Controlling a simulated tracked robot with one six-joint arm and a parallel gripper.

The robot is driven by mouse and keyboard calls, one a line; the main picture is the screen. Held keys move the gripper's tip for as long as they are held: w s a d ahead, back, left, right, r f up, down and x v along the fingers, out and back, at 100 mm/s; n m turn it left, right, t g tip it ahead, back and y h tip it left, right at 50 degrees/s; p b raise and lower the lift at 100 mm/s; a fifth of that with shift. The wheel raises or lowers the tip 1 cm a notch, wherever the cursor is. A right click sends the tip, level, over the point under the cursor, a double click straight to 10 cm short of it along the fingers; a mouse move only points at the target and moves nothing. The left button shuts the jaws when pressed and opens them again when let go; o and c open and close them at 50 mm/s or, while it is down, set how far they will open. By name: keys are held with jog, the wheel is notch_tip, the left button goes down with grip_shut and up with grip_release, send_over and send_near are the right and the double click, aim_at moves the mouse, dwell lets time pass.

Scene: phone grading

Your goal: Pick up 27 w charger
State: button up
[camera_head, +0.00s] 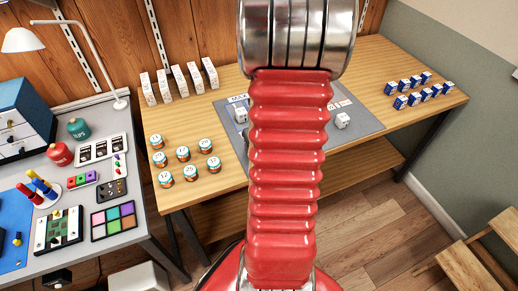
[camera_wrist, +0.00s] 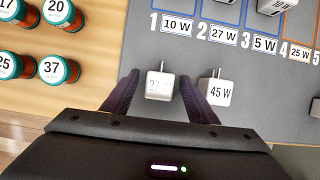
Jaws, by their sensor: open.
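The 27 W charger (camera_wrist: 159,86) is a small white block with prongs at its top, on the grey mat (camera_wrist: 120,62). In the wrist view it lies between the two dark fingers of my gripper (camera_wrist: 162,98), nearer the left one. The fingers are open, and I cannot tell whether either touches it. A 45 W charger (camera_wrist: 216,92) sits just to the right, close to the right finger, which passes partly behind it or beside it. In the head view my red arm hides the middle of the mat and my gripper.
Mat slots are labelled 10 W, 27 W (camera_wrist: 223,34) and 5 W; another white charger (camera_wrist: 275,6) sits above. Numbered orange jars (camera_wrist: 52,69) stand at left. White boxes (camera_head: 179,81) and blue boxes (camera_head: 420,90) stand on the wooden table (camera_head: 385,60).

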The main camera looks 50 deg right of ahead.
jog(key=shift+c, duration=0.3)
jog(key=c, duration=1.1)
jog(key=shift+r, duration=0.2)
jog(key=shift+r, duration=4.85)
